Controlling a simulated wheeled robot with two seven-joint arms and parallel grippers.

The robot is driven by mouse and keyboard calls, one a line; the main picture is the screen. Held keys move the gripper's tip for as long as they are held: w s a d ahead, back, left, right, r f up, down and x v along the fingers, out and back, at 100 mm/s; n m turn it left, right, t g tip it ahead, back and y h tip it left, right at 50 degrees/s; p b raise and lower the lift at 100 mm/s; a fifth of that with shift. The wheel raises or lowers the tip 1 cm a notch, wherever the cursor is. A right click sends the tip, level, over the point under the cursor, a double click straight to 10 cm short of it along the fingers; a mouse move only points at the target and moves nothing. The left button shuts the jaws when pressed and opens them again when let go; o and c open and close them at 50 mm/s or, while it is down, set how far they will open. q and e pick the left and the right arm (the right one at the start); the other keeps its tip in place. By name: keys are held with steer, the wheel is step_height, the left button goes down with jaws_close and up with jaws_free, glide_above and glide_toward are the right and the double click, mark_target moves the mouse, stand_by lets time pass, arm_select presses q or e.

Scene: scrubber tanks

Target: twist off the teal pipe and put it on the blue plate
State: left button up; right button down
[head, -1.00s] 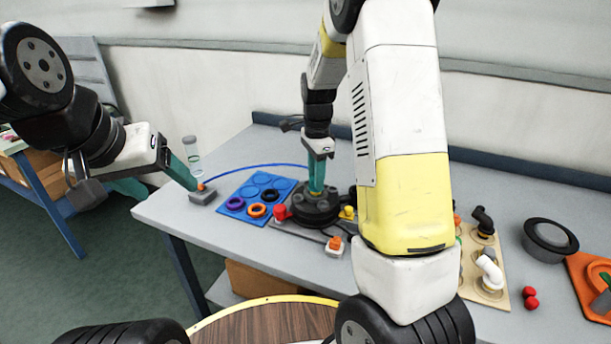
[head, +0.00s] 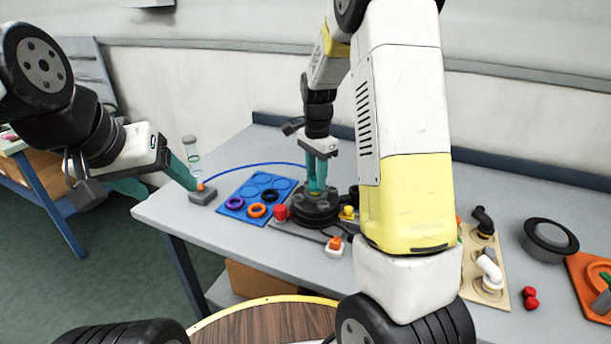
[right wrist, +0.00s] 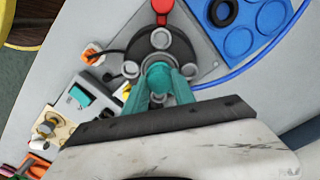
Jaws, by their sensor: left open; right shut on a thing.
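The teal pipe (right wrist: 160,80) stands at the centre of a round dark hub (head: 317,208), seen almost end-on in the right wrist view. My right gripper (head: 317,187) points down over the hub, its teal fingers shut on the pipe. The fingers hide most of the pipe in the head view, and I cannot tell whether it is loose from the hub. The blue plate (head: 235,203) lies just left of the hub, with round recesses and purple, orange and black rings on it. My left gripper (head: 168,190) is open and empty at the table's left edge.
A grey block (head: 203,196) with an orange top and a clear tube (head: 192,157) stand close to the left gripper. A blue cable (head: 245,165) curves behind the plate. A red knob (head: 281,212) flanks the hub. A beige board (head: 487,291) with pipe elbows lies right.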

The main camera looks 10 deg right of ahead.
steer(key=shift+n, duration=0.8)
steer(key=shift+n, duration=0.3)
steer(key=c, duration=1)
jaws_free()
steer(key=shift+o, duration=0.2)
steer(key=o, duration=0.9)
steer(key=shift+r, duration=3.5)
